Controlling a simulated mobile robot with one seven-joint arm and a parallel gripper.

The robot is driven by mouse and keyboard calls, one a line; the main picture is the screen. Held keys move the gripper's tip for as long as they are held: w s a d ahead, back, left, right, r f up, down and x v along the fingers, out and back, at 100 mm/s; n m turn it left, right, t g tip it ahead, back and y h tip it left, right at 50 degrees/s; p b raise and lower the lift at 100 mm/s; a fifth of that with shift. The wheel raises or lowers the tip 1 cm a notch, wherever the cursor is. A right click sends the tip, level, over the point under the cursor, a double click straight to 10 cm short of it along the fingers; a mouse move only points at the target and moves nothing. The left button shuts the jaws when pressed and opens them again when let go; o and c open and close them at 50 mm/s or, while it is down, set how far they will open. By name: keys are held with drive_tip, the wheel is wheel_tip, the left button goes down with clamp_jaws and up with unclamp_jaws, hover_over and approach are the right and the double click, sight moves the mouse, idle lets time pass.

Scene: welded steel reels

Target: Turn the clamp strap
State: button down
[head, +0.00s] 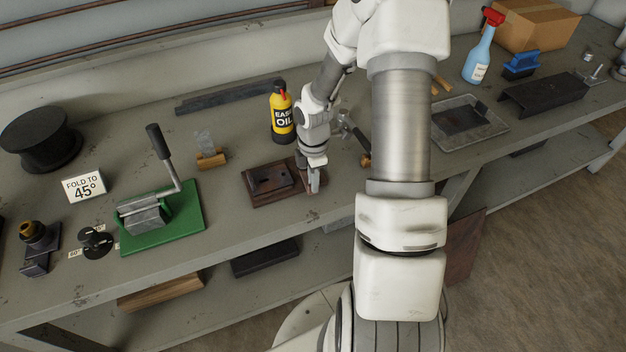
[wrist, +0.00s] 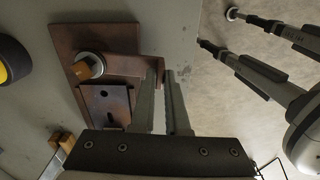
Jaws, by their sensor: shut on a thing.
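The clamp strap (wrist: 125,68) is a flat brown bar in the wrist view. It runs sideways from a round bolt (wrist: 88,67) on a brown base plate (wrist: 90,36). A dark block with holes (wrist: 108,104) lies beside the strap on the plate. In the head view the base plate (head: 262,200) sits near the table's front edge. My gripper (head: 314,186) points down at the plate's right end. In the wrist view its fingers (wrist: 162,77) are shut on the strap's free end, which they partly hide.
A yellow and black oil bottle (head: 283,115) stands behind the plate. A green-based bending tool with an upright lever (head: 160,215) is to the left. A metal tray (head: 468,120) is on the right. The bench's front edge (head: 245,238) is close to the clamp.

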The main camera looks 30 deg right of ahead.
drive_tip(key=shift+d, duration=0.1)
drive_tip(key=c, duration=0.9)
unclamp_jaws()
drive_tip(key=shift+r, duration=0.15)
wheel_tip(320, 180, up, 17)
drive_tip(key=shift+r+p, duration=0.1)
drive_tip(key=shift+p, duration=0.65)
